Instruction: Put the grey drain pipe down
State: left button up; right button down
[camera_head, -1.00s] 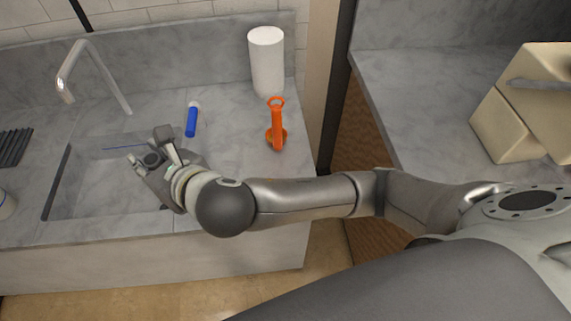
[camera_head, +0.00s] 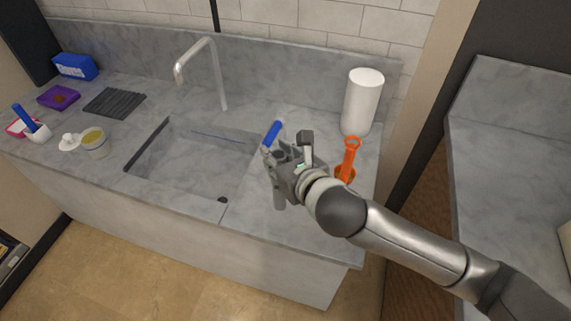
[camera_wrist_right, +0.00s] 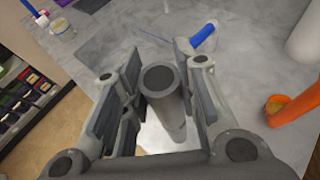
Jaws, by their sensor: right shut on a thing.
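The grey drain pipe (camera_head: 279,197) is a short tube held by my right gripper (camera_head: 282,162), its lower end showing below the fingers. In the right wrist view the pipe (camera_wrist_right: 166,103) stands between the two fingers of my right gripper (camera_wrist_right: 160,75), its round open end facing the camera. In the head view the gripper is over the counter just right of the sink (camera_head: 190,160). Whether the pipe's lower end touches the counter cannot be told. My left gripper is in neither view.
A blue-and-white tube (camera_head: 272,133) lies behind the gripper. An orange tool (camera_head: 350,160) and a white paper roll (camera_head: 363,102) stand to the right. The tap (camera_head: 205,75) rises behind the sink. A cup (camera_head: 95,142) is at the left. The front right counter (camera_head: 300,238) is clear.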

notch_tip(320, 180, down, 6)
jog(key=w+d, duration=0.1)
jog(key=w, duration=0.1)
jog(key=shift+w+p, duration=0.25)
jog(key=shift+p, duration=0.1)
jog(key=shift+f, duration=0.1)
jog(key=shift+f, duration=0.15)
jog(key=c, duration=1.1)
grip_release()
jog(key=shift+c, duration=0.2)
